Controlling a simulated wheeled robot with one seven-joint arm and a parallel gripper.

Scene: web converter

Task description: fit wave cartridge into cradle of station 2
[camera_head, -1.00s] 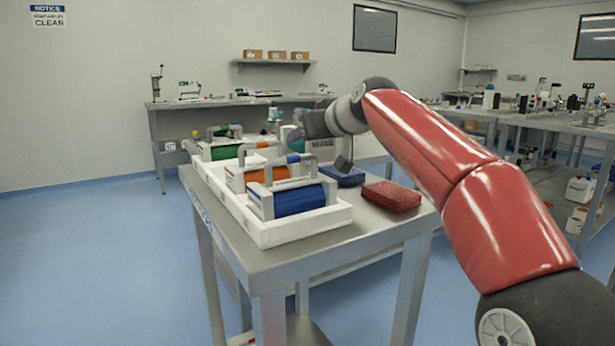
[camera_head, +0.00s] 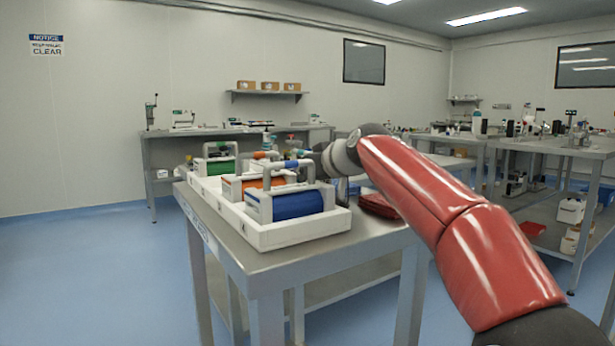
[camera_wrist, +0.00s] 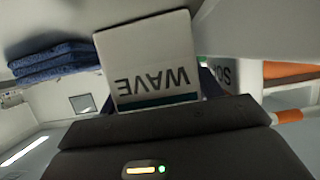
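The wave cartridge (camera_wrist: 155,60) fills the middle of the wrist view, a white end plate lettered WAVE with a teal stripe, close against my gripper (camera_wrist: 165,125). It appears to be held, though the fingertips are hidden. In the head view my gripper (camera_head: 318,162) is at the arm's end, beyond the right side of the white tray (camera_head: 290,237); arm and handles mostly hide it. A blue cartridge (camera_head: 298,204), an orange one (camera_head: 262,184) and a green one (camera_head: 220,167) sit in white framed holders on the tray. I cannot read which is station 2.
The tray stands on a metal table (camera_head: 262,262). A red folded cloth (camera_head: 380,206) lies at its right, partly behind my arm. Stacked blue cloths (camera_wrist: 52,60) show in the wrist view. Benches with equipment stand behind and right; the floor at left is clear.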

